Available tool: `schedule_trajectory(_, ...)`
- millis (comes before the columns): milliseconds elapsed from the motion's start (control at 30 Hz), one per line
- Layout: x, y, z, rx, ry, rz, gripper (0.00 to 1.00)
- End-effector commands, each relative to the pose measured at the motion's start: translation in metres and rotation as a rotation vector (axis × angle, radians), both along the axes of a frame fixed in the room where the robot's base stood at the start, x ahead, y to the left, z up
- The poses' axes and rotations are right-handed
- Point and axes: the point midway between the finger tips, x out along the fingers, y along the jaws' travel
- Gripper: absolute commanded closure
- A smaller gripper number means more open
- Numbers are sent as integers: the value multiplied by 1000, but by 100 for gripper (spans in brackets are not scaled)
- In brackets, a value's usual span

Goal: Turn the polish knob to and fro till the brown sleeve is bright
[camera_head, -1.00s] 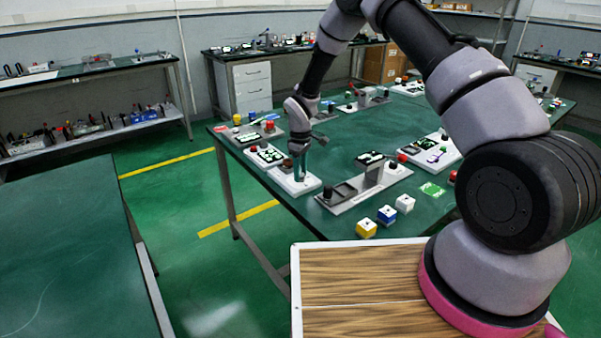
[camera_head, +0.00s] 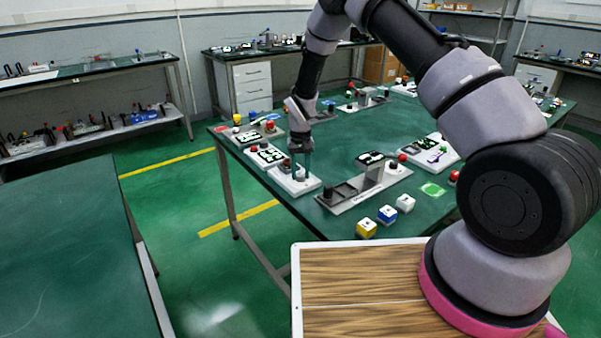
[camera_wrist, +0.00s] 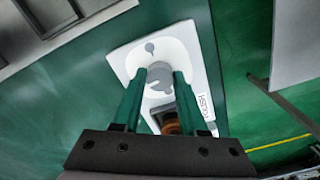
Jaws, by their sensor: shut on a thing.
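The polish knob (camera_wrist: 159,74) is a grey round knob on a white plate (camera_wrist: 136,58) in the wrist view. The plate bears a label reading "POLISH". My gripper (camera_wrist: 156,82) has its two green fingers on either side of the knob, shut on it. The brown sleeve (camera_wrist: 171,124) shows partly in a dark opening in the plate, between the fingers and nearer the gripper's body. It looks dull brown, with its lower part hidden. In the head view my gripper (camera_head: 302,168) points down onto the white plate (camera_head: 288,186) at the green table's near left edge.
A grey fixture (camera_head: 365,188) stands just right of the plate. Yellow, blue and white cubes (camera_head: 387,215) sit near the table's front edge. Another white panel (camera_head: 263,156) lies just behind the plate. Bare green tabletop (camera_head: 340,140) is free behind the fixture.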

Motion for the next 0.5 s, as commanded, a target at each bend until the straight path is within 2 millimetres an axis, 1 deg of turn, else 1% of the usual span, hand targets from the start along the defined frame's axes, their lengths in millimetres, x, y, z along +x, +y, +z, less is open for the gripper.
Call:
schedule_trajectory(200,0,0,0,-1,1,-85,100)
schedule_trajectory(500,0,0,0,-1,1,-122,100)
